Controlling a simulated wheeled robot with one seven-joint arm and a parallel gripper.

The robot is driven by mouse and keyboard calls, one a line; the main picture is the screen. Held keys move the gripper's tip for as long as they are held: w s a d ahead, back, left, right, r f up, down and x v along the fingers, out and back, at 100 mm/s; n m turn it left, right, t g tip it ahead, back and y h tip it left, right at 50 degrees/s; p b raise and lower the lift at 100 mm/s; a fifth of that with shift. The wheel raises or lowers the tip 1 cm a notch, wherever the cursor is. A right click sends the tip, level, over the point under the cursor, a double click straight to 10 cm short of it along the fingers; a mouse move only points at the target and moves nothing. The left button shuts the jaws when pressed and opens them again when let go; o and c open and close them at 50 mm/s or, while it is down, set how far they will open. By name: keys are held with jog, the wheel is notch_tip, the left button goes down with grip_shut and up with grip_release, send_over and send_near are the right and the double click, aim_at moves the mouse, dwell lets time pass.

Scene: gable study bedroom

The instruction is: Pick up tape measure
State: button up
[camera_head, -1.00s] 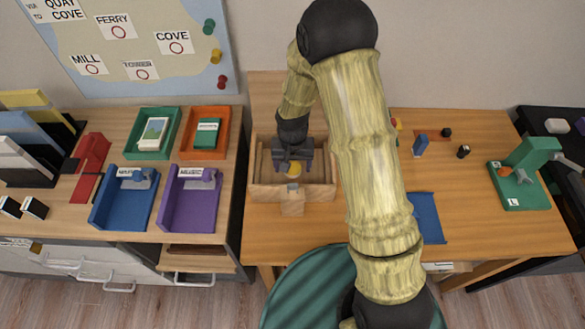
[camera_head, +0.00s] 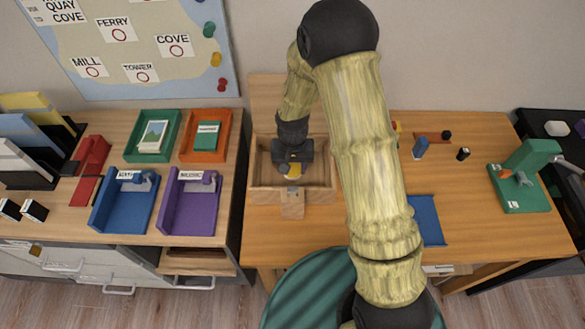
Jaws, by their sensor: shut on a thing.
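The tape measure (camera_head: 294,171) is a small yellow round thing, mostly hidden under my gripper. My gripper (camera_head: 292,162) points down inside an open wooden box (camera_head: 262,193) on the desk and is shut on the tape measure. The box has a raised lid or back board behind it and a small wooden block-like piece at its front. I cannot tell whether the tape measure touches the box floor.
Box walls surround my gripper closely. To the left are blue (camera_head: 125,207), purple (camera_head: 185,210), green (camera_head: 152,141) and orange (camera_head: 208,138) trays. To the right are a blue mat (camera_head: 427,220), small items and a green stand (camera_head: 522,180).

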aim_at(292, 169)
notch_tip(292, 169, up, 10)
dwell(0.4)
dwell(0.4)
